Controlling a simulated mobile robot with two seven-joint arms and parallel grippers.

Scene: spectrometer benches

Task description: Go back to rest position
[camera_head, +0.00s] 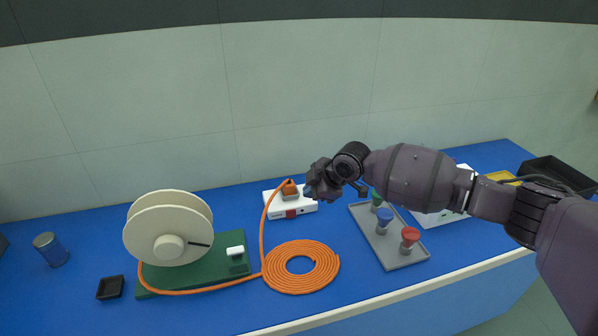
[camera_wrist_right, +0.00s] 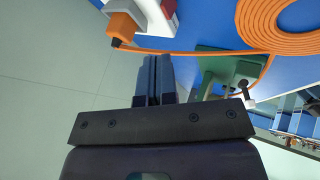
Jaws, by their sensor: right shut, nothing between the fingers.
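My right arm comes in from the right in the head view. Its gripper (camera_head: 312,186) is above the bench, beside the white box (camera_head: 292,208) with an orange plug (camera_head: 290,188) on it. In the right wrist view the gripper's two dark fingers (camera_wrist_right: 153,78) are together with nothing between them. The orange plug (camera_wrist_right: 124,24) shows at the upper left there, apart from the fingers. My left gripper is in neither view.
An orange cable coil (camera_head: 300,268) lies at the front, running to a cream reel (camera_head: 168,228) on a green base (camera_head: 205,272). A grey tray (camera_head: 404,257) holds green, blue and red knobbed pieces. A black bin (camera_head: 556,176) stands far right.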

